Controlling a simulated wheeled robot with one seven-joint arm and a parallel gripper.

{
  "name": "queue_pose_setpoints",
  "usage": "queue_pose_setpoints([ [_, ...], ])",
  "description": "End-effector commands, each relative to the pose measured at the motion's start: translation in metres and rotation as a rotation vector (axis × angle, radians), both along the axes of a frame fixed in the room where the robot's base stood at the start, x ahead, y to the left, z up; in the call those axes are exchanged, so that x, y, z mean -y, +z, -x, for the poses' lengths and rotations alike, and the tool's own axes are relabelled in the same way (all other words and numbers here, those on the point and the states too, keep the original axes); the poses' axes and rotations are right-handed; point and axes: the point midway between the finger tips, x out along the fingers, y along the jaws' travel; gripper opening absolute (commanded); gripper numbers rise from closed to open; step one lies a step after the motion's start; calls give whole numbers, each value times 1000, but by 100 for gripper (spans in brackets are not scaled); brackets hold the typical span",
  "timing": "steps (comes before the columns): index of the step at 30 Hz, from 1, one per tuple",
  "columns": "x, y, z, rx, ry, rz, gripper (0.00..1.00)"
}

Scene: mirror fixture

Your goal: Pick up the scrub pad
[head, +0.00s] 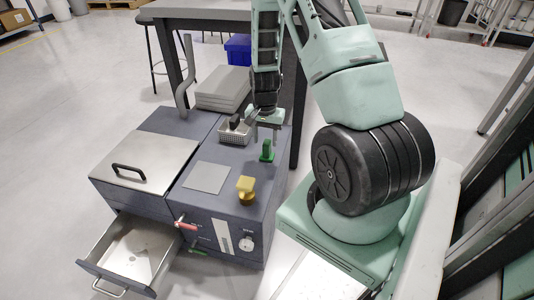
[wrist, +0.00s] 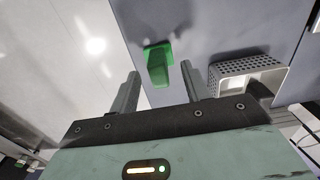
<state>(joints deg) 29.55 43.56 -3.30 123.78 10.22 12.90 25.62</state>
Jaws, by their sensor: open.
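The green piece (head: 267,152), which I take to be the scrub pad, stands on the grey-blue bench unit. It has a flat base with an upright grip, and in the wrist view the green pad (wrist: 158,64) shows ahead of my fingers, between their lines. My gripper (head: 266,134) points down just above and behind it in the head view. In the wrist view my gripper (wrist: 160,80) is open with nothing held. The gap between fingertips and pad is hard to judge.
A perforated metal basket (head: 228,137) with a dark item stands close beside my gripper; the basket (wrist: 248,68) also shows in the wrist view. An open drawer (head: 133,250) juts out at lower left.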

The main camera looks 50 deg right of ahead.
Motion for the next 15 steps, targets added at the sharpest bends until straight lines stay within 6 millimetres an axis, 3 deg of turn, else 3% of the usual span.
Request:
queue_pose_setpoints([
  [9,9,-45,1,-2,1,-2,47],
  [15,9,-49,0,1,1,0,47],
])
